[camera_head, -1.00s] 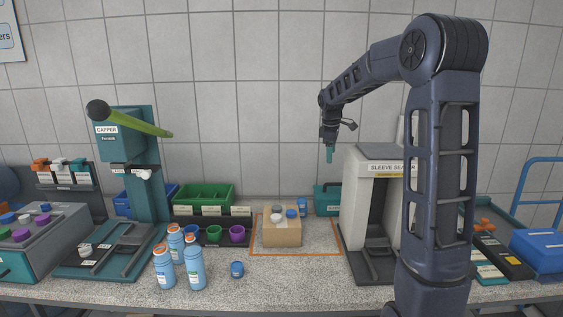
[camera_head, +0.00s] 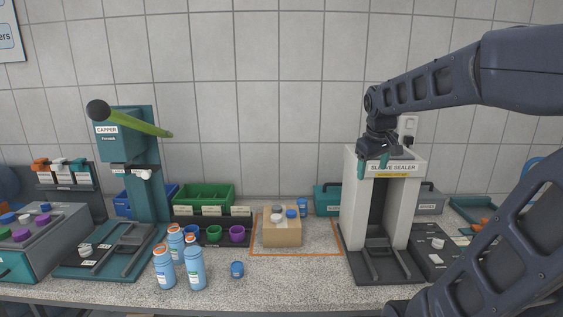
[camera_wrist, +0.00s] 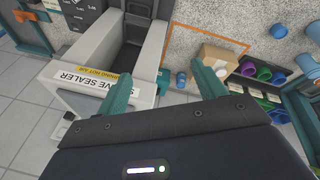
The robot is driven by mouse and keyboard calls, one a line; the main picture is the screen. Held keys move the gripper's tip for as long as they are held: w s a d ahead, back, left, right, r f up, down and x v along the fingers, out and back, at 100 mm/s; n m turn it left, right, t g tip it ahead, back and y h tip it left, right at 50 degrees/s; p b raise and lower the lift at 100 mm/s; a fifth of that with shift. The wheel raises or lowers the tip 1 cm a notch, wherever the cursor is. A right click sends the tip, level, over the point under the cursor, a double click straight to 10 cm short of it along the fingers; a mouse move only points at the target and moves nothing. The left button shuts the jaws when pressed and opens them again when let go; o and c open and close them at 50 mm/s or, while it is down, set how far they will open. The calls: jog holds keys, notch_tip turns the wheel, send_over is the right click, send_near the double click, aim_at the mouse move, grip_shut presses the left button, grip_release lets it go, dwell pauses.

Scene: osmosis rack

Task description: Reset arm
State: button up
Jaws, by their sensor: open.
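My gripper (camera_head: 373,167) has teal fingers and hangs in front of the top of the sleeve sealer (camera_head: 352,215) in the head view. In the wrist view its two fingers (camera_wrist: 164,88) are spread apart with nothing between them. The sealer (camera_wrist: 75,98) shows beneath and to the left of the fingers there. My arm bends in from the right of the head view, and its lower part covers the right front of the bench.
A cardboard box (camera_head: 282,233) with several caps on top stands inside an orange outline. Blue bottles (camera_head: 195,265) and a loose blue cup (camera_head: 237,269) stand at the front. The capper (camera_head: 122,140) with its green lever is at the left. Bench space right of the cup is clear.

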jog(key=s+d+f+m+t+y, duration=0.1)
jog(key=s+f+m, duration=0.4)
jog(key=s, duration=0.6)
jog(key=shift+s+d+f, duration=0.2)
jog(key=shift+s, duration=0.2)
